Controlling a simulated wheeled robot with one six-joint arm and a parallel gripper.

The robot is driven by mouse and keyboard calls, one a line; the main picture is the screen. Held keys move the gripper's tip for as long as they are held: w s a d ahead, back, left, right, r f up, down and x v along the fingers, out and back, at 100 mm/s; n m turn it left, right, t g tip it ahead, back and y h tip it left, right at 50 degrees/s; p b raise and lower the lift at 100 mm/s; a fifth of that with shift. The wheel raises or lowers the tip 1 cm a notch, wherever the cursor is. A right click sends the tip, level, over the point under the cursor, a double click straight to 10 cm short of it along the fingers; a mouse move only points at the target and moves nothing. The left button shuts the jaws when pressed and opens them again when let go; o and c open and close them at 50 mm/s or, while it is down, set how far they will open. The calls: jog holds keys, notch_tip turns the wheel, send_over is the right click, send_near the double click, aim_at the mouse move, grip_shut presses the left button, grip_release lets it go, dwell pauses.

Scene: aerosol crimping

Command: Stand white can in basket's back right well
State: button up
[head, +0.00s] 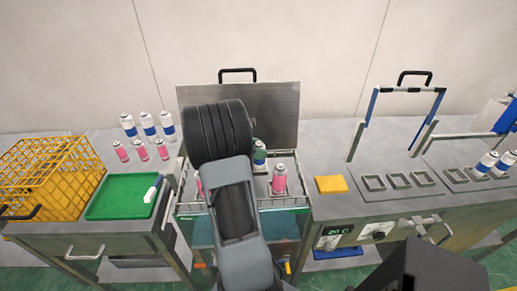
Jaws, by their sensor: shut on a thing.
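The wire basket (293,201) sits in the open steel tank in the middle, partly covered by my arm. A white can with a blue band and dark green top (260,158) shows upright at the back of the basket, just right of my arm; I cannot tell whether it rests in a well or is held. A pink can (279,179) stands to its right and nearer. Another pink can (198,185) shows partly at the left. My gripper is hidden behind my arm. The back right well cannot be made out clearly.
The raised lid (282,104) stands behind the basket. White cans (148,124) and pink cans (141,150) stand on the left bench, near a green tray (119,197) and yellow crate (45,178). A yellow block (331,184) lies right of the tank.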

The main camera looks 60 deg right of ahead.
jog(key=shift+f, duration=0.2)
jog(key=o, duration=1.2)
jog(key=shift+o, duration=0.2)
jog(key=shift+r, duration=0.25)
jog(key=b+v, duration=0.1)
jog(key=v, duration=1.1)
